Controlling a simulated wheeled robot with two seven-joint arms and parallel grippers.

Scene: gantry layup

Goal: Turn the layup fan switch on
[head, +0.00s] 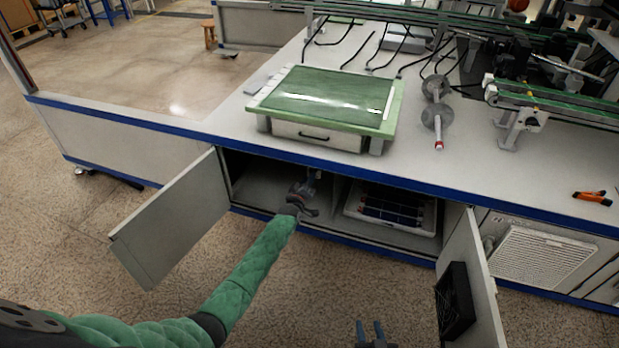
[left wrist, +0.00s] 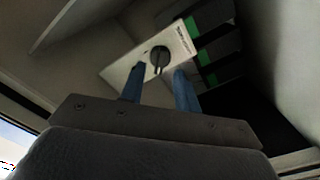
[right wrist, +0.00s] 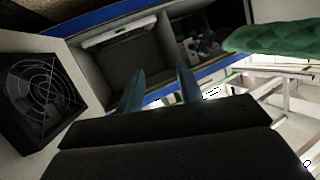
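The fan switch is a black rotary knob (left wrist: 160,58) on a pale panel (left wrist: 135,75) inside the left cabinet compartment, seen in the left wrist view. My left gripper (left wrist: 158,85) points at it with its two blue fingers apart, one to each side of the knob in the picture. I cannot tell whether the fingers touch the knob. In the head view my left gripper (head: 312,182) is inside the open left compartment, and the knob is not discernible there. My right gripper (head: 370,330) is open and empty, low in front of the cabinet; it also shows in the right wrist view (right wrist: 160,80).
The left cabinet door (head: 170,225) and the right door (head: 465,265) stand open; the right one carries a black fan (head: 455,300). A white tray with dark panels (head: 390,212) sits in the right compartment. A green-topped box (head: 325,105) stands on the worktop.

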